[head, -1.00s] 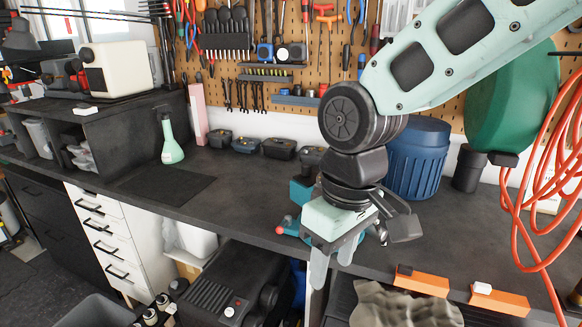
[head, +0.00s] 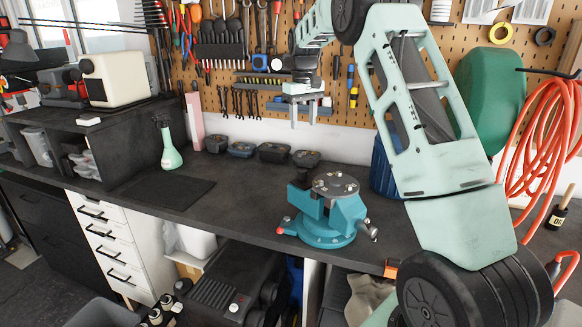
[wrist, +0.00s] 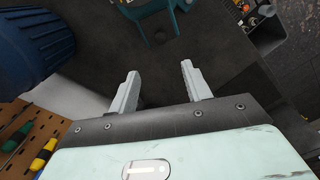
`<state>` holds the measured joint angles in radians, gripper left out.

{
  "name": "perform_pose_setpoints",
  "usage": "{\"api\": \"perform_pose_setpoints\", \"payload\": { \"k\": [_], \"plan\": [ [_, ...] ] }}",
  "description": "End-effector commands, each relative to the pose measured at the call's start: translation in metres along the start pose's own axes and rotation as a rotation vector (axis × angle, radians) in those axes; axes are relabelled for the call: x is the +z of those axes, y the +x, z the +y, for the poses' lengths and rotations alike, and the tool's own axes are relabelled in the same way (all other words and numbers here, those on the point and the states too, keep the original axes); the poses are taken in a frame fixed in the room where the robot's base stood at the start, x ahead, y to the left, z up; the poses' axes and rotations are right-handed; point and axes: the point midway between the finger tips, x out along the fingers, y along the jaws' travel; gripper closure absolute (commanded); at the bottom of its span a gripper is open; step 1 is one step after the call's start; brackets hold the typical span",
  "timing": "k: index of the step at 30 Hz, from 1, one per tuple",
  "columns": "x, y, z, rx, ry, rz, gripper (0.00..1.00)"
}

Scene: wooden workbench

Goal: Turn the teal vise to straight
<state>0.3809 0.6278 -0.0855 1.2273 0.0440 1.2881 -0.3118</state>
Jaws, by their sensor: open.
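The teal vise (head: 325,222) stands on the dark workbench top near its front edge in the head view. It has a round grey top plate, a red-tipped handle at its left and a grey knob at its right. My gripper (head: 304,122) is up and behind the vise, in front of the pegboard, with its fingers pointing down. It is open and empty, well apart from the vise. In the wrist view the open fingers (wrist: 155,88) point toward the bench, and part of the teal vise (wrist: 160,15) shows at the top edge.
A blue ribbed bin (head: 384,170) stands behind my arm, and it shows at left in the wrist view (wrist: 30,45). A green spray bottle (head: 168,146), small dark trays (head: 274,152) and a dark mat (head: 166,192) lie left of the vise. Orange hose (head: 545,140) hangs at right.

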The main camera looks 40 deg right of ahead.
Motion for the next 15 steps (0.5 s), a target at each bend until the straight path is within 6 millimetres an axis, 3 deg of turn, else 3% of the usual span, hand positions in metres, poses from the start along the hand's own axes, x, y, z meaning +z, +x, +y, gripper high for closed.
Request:
{"api": "perform_pose_setpoints", "payload": {
  "k": [15],
  "plan": [
    [0.001, 0.101, -0.003, -0.002, -0.003, -0.004, 0.51]
  ]
}}
